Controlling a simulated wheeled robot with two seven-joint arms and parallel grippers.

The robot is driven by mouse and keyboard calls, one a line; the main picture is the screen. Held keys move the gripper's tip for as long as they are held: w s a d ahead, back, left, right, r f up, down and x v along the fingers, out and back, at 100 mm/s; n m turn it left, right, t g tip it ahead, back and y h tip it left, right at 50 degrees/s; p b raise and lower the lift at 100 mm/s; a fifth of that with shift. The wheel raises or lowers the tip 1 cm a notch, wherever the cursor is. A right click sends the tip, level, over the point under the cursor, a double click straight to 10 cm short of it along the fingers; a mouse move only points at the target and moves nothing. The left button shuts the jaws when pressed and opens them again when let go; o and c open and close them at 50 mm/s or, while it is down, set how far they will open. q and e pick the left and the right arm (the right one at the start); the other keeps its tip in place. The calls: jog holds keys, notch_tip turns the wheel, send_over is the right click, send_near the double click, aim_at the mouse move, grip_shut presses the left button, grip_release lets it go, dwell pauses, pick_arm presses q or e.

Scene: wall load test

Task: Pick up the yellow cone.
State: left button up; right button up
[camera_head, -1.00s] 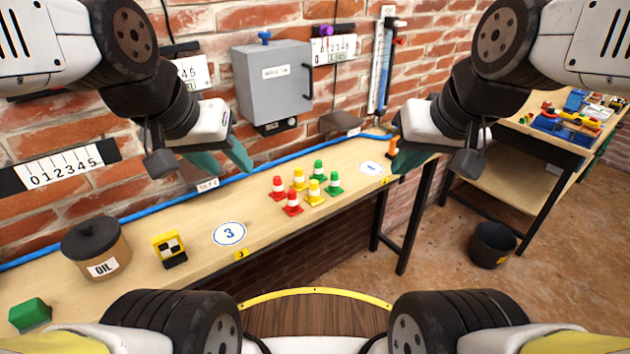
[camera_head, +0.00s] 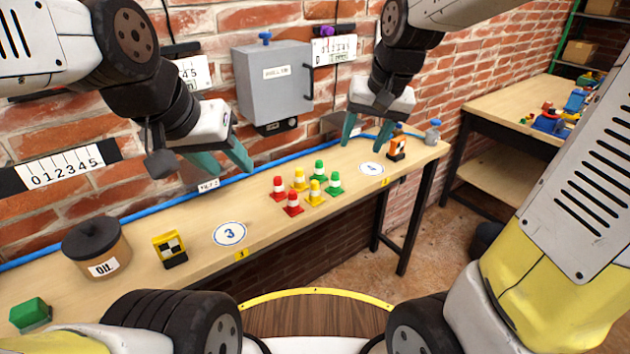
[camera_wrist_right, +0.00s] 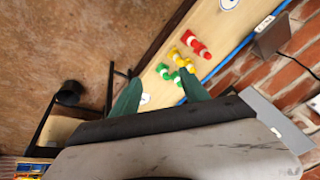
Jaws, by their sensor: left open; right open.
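Two yellow cones with white bands stand in a cluster on the wooden wall bench, a rear one (camera_head: 299,180) and a front one (camera_head: 315,194). Red cones (camera_head: 292,204) stand to their left and green cones (camera_head: 335,185) to their right. The cluster also shows in the right wrist view, with yellow cones (camera_wrist_right: 177,57) in its middle. My right gripper (camera_head: 367,135) is open and empty, above the bench, behind and right of the cones. My left gripper (camera_head: 222,162) is open and empty, near the wall, left of the cones.
An oil pot (camera_head: 97,247), a yellow-black block (camera_head: 170,249) and a green block (camera_head: 30,314) stand at the bench's left. An orange object (camera_head: 397,146) stands near its right end. A grey box (camera_head: 273,83) hangs on the brick wall. Bench around label 3 (camera_head: 229,234) is clear.

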jog(key=w+a+f+g+h, duration=0.1)
jog(key=w+a+f, duration=0.5)
jog(key=w+f, duration=0.2)
jog(key=m+h, duration=0.1)
send_over(315, 182)
jog(key=s, duration=0.2)
jog(key=s+x, duration=0.1)
jog(key=x, duration=0.5)
jog(key=shift+g, duration=0.4)
jog(key=f, duration=0.2)
jog(key=w+f, duration=0.1)
jog(key=f, duration=0.5)
jog(key=shift+w+f, duration=0.15)
jog(key=shift+w, duration=0.25)
grip_shut()
